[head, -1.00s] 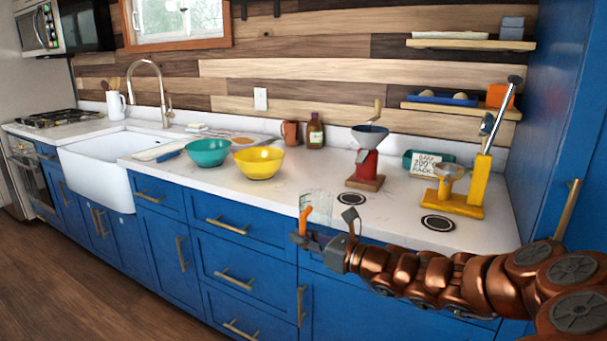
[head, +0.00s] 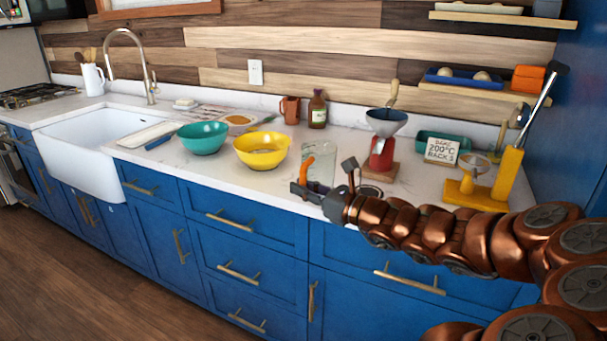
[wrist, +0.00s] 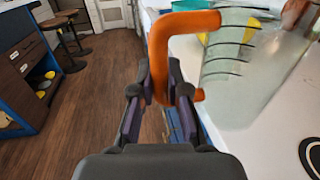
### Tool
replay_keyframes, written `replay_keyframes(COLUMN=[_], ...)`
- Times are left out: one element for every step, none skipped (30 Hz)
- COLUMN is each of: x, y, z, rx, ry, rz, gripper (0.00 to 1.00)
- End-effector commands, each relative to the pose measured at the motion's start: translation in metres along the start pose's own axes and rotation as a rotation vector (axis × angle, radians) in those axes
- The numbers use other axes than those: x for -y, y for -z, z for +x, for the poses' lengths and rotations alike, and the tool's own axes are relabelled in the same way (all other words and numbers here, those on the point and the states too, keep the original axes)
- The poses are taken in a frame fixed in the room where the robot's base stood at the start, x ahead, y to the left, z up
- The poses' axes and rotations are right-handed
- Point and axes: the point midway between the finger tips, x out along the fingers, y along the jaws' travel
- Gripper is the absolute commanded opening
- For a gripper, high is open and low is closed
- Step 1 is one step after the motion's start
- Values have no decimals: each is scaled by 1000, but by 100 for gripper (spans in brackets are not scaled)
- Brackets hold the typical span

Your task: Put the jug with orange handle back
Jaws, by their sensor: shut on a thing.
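The jug, clear glass with dark level marks (head: 321,163), is at the counter's front edge in the head view. Its orange handle (head: 306,172) faces left; in the wrist view the handle (wrist: 158,55) is a large orange loop and the glass body (wrist: 235,85) fills the upper right. My gripper (head: 303,188) is shut on the lower part of the handle, with its dark fingers (wrist: 160,85) on either side. The jug looks roughly upright. I cannot tell whether its base touches the counter.
A black-ringed round spot (head: 370,191) is right of the jug. A yellow bowl (head: 262,150) and teal bowl (head: 204,138) stand left. The red grinder (head: 382,153), a sign (head: 442,150) and yellow press (head: 508,175) stand right. Bare counter lies behind the jug.

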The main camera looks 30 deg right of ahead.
Motion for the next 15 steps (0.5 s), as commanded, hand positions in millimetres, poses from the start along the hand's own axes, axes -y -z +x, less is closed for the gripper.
replay_keyframes(x=[5, 9, 13, 17, 20, 25, 28, 32, 38, 42, 46, 51, 56, 61, 66], y=[0, 1, 2, 2, 2, 3, 3, 3, 4, 5, 6, 7, 7, 7, 8], z=[5, 7, 11, 14, 17, 21, 24, 28, 32, 35, 38, 43, 47, 49, 53], rx=[-1, -2, -2, -2, -3, -3, -2, -1, -1, -1, -2, -3, -4, -4, -3], ry=[-2, 0, -1, 0, -1, -2, -2, -2, -1, -2, -2, -3, -2, 0, 1], rz=[0, 0, 0, 0, 0, 0, -1, -2, -3, -1, 1, 0, -3, -4, -3], gripper=[0, 0, 0, 0, 0, 0, 0, 0, 0, 0, 0, 0, 0, 0, 0])
